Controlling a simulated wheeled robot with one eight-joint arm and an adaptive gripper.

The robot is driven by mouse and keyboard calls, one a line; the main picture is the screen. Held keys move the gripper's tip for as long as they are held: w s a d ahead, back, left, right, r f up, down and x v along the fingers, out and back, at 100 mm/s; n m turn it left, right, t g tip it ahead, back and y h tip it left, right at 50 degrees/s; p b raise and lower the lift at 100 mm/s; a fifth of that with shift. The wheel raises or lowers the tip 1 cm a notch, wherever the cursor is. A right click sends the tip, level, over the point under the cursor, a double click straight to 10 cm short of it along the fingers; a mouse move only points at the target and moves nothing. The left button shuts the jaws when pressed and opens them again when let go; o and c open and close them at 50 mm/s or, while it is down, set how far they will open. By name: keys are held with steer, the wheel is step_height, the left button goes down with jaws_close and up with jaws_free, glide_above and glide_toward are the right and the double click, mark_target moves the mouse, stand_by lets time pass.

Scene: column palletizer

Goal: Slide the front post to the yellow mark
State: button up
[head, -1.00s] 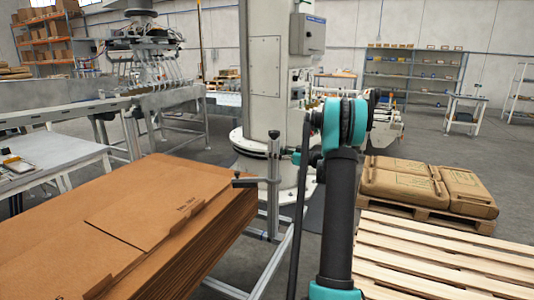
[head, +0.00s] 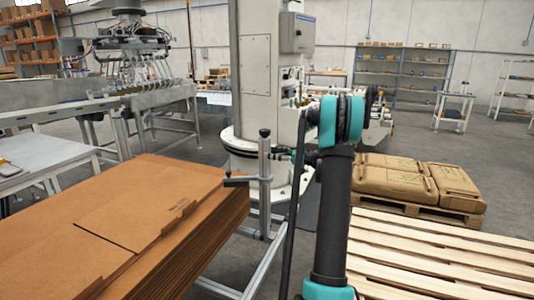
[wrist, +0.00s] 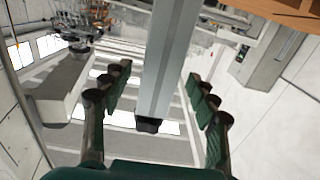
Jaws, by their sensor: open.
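The front post (head: 265,185) is an upright grey metal post with a black cap, at the right corner of the cardboard stack in the head view. A short side arm points left from it over the stack. My gripper (head: 290,153) is small and partly hidden behind my arm, just right of the post's upper part. In the wrist view the post (wrist: 170,60) runs between the two green-padded fingers of my gripper (wrist: 157,85), with its black cap near the palm. The fingers are open, with gaps on both sides. I cannot make out the yellow mark.
The stack of flat cardboard (head: 130,215) fills the lower left. A wooden pallet (head: 440,250) lies at the lower right, with a pallet of brown sacks (head: 395,182) behind it. A white machine column (head: 257,70) stands behind the post. A metal frame rail (head: 265,265) runs below it.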

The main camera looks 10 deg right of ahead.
steer(key=v, duration=0.8)
steer(key=shift+d, duration=0.25)
steer(key=shift+s, duration=0.15)
steer(key=s+a+f+m+g+h, duration=0.3)
steer(key=s+a+f, duration=0.1)
steer(key=s+a, duration=0.5)
steer(key=s+a+f+m+g+h, duration=0.2)
steer(key=s+a+f+m+h, duration=0.15)
steer(key=s+a, duration=0.55)
steer(key=s+f+m+h, duration=0.2)
steer(key=s+f+h, duration=0.2)
steer(key=s, duration=0.7)
steer(key=s+d+f+m+g+h, duration=0.1)
steer(key=s+f+h, duration=0.3)
steer(key=s, duration=0.8)
steer(key=shift+d+f+m, duration=0.3)
steer(key=shift+f+m, duration=0.35)
steer(key=shift+f, duration=0.35)
